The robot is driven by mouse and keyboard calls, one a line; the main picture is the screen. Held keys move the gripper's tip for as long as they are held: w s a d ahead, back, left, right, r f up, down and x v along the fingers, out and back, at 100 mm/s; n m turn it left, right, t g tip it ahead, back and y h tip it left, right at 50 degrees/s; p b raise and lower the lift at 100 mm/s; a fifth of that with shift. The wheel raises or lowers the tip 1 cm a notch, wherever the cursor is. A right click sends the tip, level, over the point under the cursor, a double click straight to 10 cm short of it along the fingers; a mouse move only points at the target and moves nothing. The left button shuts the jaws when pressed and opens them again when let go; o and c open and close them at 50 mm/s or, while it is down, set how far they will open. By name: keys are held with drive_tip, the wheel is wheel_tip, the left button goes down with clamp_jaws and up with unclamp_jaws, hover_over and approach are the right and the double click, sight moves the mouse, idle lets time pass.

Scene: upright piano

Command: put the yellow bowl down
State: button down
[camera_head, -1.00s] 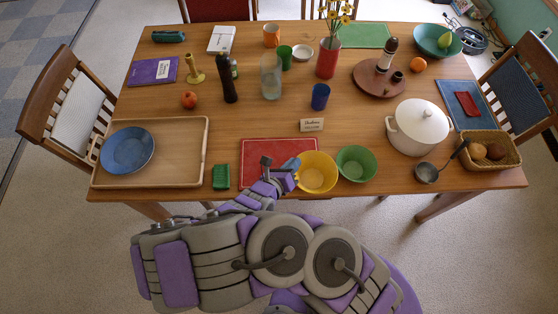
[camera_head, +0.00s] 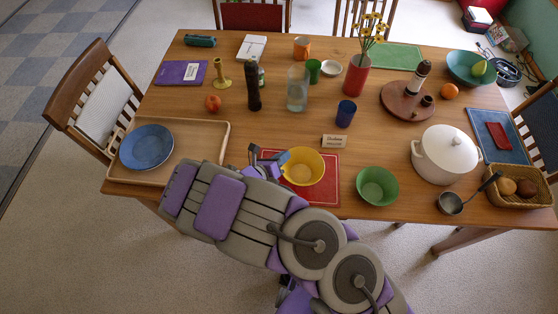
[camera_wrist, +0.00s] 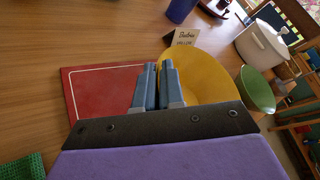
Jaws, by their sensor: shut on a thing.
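The yellow bowl (camera_head: 303,167) is upright over the red placemat (camera_head: 326,194) in the head view. My gripper (camera_head: 284,158) is shut on the bowl's left rim. In the wrist view my gripper's two fingers (camera_wrist: 158,78) are close together at the rim of the yellow bowl (camera_wrist: 202,80), and the red placemat (camera_wrist: 92,92) lies to the left. I cannot tell whether the bowl's underside touches the mat. A small name card (camera_head: 333,141) stands just behind the bowl.
A green bowl (camera_head: 377,186) stands to the right, apart from the yellow one. A white pot (camera_head: 446,155) and a ladle (camera_head: 452,201) are further right. A wooden tray (camera_head: 205,139) with a blue plate (camera_head: 147,147) is at the left. The table middle is partly clear.

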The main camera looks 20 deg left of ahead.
drive_tip(key=f, duration=0.1)
drive_tip(key=f+b, duration=0.1)
drive_tip(key=w+a+f, duration=0.1)
drive_tip(key=shift+a+f+b, duration=0.1)
drive_tip(key=shift+f+b, duration=0.2)
drive_tip(key=shift+f, duration=0.05)
drive_tip(key=shift+r, duration=0.1)
drive_tip(key=c, duration=1.2)
unclamp_jaws()
drive_tip(key=shift+c, duration=0.2)
drive_tip(key=p+v, duration=0.3)
drive_tip(key=v, duration=0.9)
